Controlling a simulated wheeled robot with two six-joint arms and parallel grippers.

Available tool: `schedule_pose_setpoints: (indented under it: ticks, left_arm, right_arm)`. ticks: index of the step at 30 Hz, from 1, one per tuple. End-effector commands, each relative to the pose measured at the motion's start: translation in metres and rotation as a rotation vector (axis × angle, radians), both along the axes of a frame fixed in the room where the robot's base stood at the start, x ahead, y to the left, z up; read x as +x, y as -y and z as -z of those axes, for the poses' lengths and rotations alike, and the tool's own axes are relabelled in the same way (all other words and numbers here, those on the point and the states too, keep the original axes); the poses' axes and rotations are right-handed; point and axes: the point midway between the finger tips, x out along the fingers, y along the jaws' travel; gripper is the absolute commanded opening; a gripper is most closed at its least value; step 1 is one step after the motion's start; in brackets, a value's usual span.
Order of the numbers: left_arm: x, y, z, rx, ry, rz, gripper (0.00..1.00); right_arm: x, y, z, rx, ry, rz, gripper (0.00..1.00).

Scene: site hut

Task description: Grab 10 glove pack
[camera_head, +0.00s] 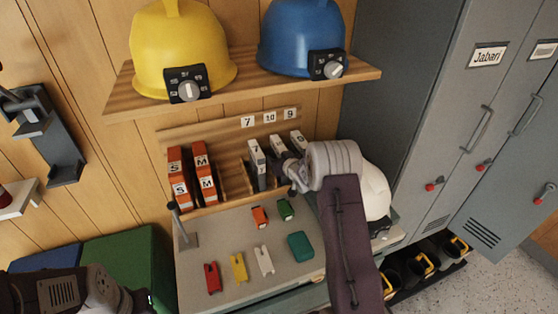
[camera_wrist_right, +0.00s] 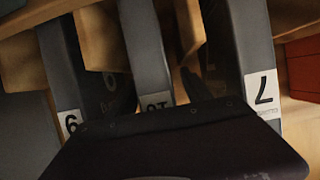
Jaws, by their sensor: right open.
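The 10 glove pack (camera_head: 277,146) is a grey pack standing upright in the wooden rack, between the grey 7 pack (camera_head: 257,165) and the 9 pack (camera_head: 298,140). My right gripper (camera_head: 286,168) is at its front and hides its lower part. In the right wrist view the 10 pack (camera_wrist_right: 147,45) stands in the middle, its label partly covered by the gripper body. The open dark fingers of my right gripper (camera_wrist_right: 155,88) reach along both its sides; contact cannot be told. Part of my left arm shows at the lower left, its jaws unclear.
Orange S and M packs (camera_head: 203,175) stand left in the rack. Number tags (camera_head: 269,117) are on the board above. Small coloured items lie on the grey worktop (camera_head: 217,250). A white helmet (camera_head: 375,190) is right of my arm. A shelf with yellow and blue helmets (camera_head: 240,75) overhangs.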

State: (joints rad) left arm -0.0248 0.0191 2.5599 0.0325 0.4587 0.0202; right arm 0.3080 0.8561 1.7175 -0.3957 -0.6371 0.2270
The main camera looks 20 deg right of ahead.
Motion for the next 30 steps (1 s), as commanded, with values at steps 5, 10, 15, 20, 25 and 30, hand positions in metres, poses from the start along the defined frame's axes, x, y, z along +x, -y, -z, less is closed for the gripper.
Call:
schedule_pose_setpoints:
  ticks: [5, 10, 15, 20, 25, 30]
  left_arm:
    - [0.000, 0.000, 0.000, 0.000, 0.000, 0.000, 0.36]
    - [0.000, 0.000, 0.000, 0.000, 0.000, 0.000, 0.36]
    - [0.000, 0.000, 0.000, 0.000, 0.000, 0.000, 0.36]
    - [0.000, 0.000, 0.000, 0.000, 0.000, 0.000, 0.36]
    - [0.000, 0.000, -0.002, 0.000, 0.000, 0.000, 0.36]
    - [0.000, 0.000, -0.008, 0.000, 0.000, 0.000, 0.36]
  right_arm:
    - [0.000, 0.000, 0.000, 0.000, 0.000, 0.000, 0.43]
    - [0.000, 0.000, 0.000, 0.000, -0.001, 0.000, 0.00]
    - [0.000, 0.000, 0.000, -0.001, 0.000, 0.000, 0.00]
    - [0.000, 0.000, -0.012, -0.003, 0.003, -0.001, 0.00]
    - [0.000, 0.000, -0.054, -0.004, 0.007, -0.001, 0.00]
    - [0.000, 0.000, -0.089, -0.003, 0.003, -0.001, 0.00]
